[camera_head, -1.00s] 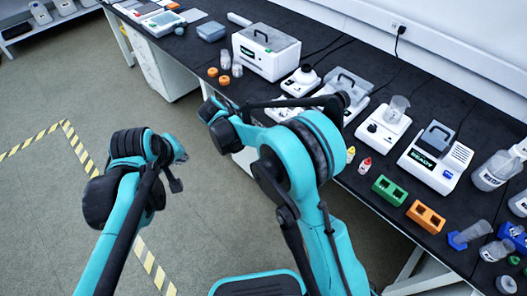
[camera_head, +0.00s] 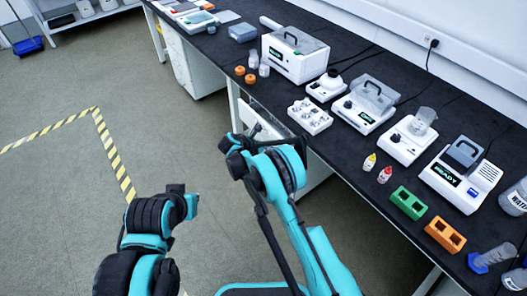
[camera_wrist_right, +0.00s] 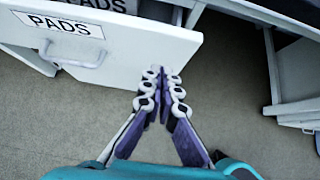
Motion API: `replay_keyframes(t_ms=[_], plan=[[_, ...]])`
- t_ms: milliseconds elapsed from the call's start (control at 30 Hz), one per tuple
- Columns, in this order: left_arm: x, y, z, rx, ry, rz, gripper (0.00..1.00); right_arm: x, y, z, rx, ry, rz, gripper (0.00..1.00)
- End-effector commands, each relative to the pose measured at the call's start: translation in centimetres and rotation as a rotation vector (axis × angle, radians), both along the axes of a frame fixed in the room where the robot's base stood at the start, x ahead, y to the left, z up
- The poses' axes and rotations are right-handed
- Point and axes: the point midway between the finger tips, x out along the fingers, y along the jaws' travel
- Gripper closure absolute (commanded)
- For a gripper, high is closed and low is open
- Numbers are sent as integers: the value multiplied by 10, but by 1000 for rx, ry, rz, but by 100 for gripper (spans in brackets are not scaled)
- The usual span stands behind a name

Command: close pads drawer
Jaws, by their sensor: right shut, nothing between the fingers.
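The pads drawer (camera_wrist_right: 140,48) is in the upper left of the right wrist view. Its white front carries a "PADS" label and a pale handle, and it stands out from the cabinet. My right gripper (camera_wrist_right: 163,76) is shut and empty, with its fingertips at the right end of the drawer front; I cannot tell whether they touch it. In the head view the right arm reaches to the bench's front edge, and its links largely hide the drawer area. My left gripper (camera_head: 190,204) is over the floor at lower left, away from the bench; its finger state is unclear.
The black bench top (camera_head: 345,155) holds several instruments, a green block (camera_head: 408,203), an orange block (camera_head: 444,235) and small bottles along its front edge. Another white cabinet (camera_head: 195,65) stands under the bench further back. The floor at left is clear, with yellow-black tape.

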Motion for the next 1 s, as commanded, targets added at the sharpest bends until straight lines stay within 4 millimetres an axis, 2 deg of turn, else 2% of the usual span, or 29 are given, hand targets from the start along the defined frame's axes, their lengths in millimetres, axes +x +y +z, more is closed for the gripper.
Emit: replay_keyframes(t_ms=[67, 300, 833, 1000], plan=[[0, 0, -10, 0, 0, 0, 100, 7, -11, -14, 0, 0, -3, 100], [0, 0, -22, -1, 0, 1, 100, 26, -36, -13, 0, 1, -1, 100], [0, 0, -23, -1, 0, 1, 100, 32, -44, -10, 0, -1, -1, 100], [0, 0, -23, -1, 0, 1, 100, 45, -63, -10, 1, -1, -3, 100]])
